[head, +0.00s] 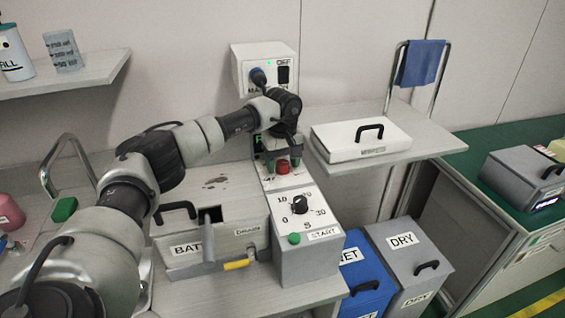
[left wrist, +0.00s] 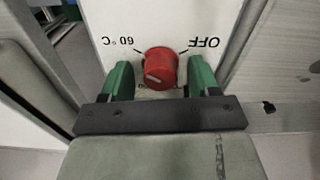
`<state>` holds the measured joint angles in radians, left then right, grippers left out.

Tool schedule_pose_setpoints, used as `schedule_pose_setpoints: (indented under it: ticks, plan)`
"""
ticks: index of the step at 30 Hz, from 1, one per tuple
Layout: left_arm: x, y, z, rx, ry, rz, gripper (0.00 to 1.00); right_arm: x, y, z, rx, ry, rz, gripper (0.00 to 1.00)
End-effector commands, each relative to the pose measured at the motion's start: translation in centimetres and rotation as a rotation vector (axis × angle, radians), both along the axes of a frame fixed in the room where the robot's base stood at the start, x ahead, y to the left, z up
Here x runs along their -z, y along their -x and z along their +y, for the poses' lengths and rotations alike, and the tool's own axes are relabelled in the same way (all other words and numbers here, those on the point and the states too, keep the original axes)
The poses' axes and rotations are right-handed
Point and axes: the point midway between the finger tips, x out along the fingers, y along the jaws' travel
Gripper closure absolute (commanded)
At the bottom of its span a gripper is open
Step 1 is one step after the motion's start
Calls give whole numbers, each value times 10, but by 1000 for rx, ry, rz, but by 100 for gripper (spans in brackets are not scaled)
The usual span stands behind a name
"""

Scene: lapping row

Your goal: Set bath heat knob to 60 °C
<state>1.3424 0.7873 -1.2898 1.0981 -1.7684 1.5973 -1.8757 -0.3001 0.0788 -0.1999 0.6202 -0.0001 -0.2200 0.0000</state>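The red heat knob (head: 282,167) sits on the upper sloped panel of the grey control box (head: 308,258). In the left wrist view the knob (left wrist: 161,68) shows close up, with "60 °C" and "OFF" printed upside down to its upper left and upper right. A pale pointer line is on its lower left part; another label below is mostly hidden. My left gripper (head: 284,158) is at the knob. Its green fingers stand on either side of the knob, with a small gap showing on each side. My right gripper is out of view.
Below the knob are a black dial (head: 300,204) marked 0 to 30 and a green START button (head: 294,239). A bath (head: 220,225) with a handled lid stands left. A white wall box (head: 262,68) marked OFF is behind. A white lidded case (head: 361,138) lies right.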

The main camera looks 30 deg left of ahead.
Motion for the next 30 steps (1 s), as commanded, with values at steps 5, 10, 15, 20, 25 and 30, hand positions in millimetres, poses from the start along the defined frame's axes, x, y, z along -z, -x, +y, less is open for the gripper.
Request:
schedule_pose_setpoints:
  ticks: [5,10,15,20,25,30]
  plan:
    - [1,0,0,0,0,2,39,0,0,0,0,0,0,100]
    - [-6,0,0,0,0,1,39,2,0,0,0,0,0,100]
    - [-34,0,0,0,-1,-3,39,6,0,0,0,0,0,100]
    - [-68,-1,0,0,1,-2,39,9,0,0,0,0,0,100]
    - [-95,0,-1,1,1,-1,39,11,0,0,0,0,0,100]
    - [-106,0,0,0,0,1,39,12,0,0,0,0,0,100]
